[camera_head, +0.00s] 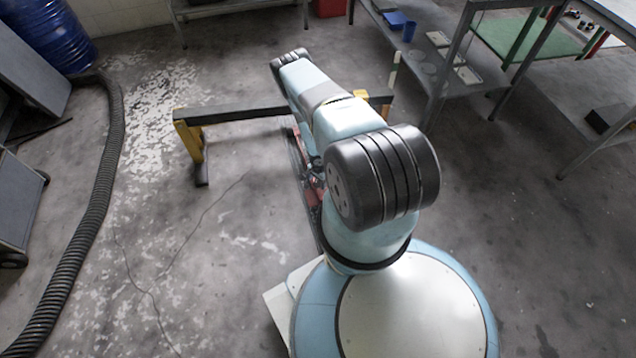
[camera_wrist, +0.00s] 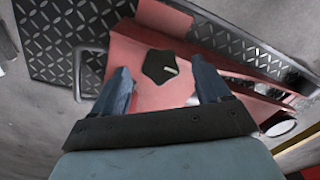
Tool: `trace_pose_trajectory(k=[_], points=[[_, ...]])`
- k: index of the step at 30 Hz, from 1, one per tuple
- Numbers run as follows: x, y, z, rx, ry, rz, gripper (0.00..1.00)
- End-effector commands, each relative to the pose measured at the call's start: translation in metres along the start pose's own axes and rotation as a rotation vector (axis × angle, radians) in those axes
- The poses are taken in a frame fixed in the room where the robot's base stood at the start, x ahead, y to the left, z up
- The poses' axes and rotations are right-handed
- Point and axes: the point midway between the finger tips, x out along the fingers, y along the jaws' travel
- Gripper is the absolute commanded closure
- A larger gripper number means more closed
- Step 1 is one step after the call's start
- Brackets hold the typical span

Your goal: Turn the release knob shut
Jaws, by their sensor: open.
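The release knob (camera_wrist: 160,67) is a dark, lobed knob with a pale pointer mark, set on a red panel (camera_wrist: 150,95) in the wrist view. The pale mark lies to the right of the knob's middle. My gripper (camera_wrist: 160,80) is open, with one blue finger on each side of the knob. Both fingers look apart from the knob, and their distance above it cannot be told. In the head view my arm hides the knob and my gripper; only bits of the red unit (camera_head: 309,185) show beside the arm.
Diamond-plate metal (camera_wrist: 75,35) and a metal handle (camera_wrist: 78,75) lie left of the panel. A dark beam on yellow stands (camera_head: 190,140) crosses beyond my arm. A ribbed hose (camera_head: 100,200) runs along the left floor. Metal tables (camera_head: 440,75) stand at the right. Floor between is clear.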

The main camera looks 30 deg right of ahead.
Motion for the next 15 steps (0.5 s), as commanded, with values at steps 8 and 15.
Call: trace_pose_trajectory(k=[8, 15], points=[[0.018, 0.000, -0.001, 0.001, 0.001, -0.001, 0.24], [0.018, -0.001, -0.001, 0.001, 0.001, -0.001, 0.24]])
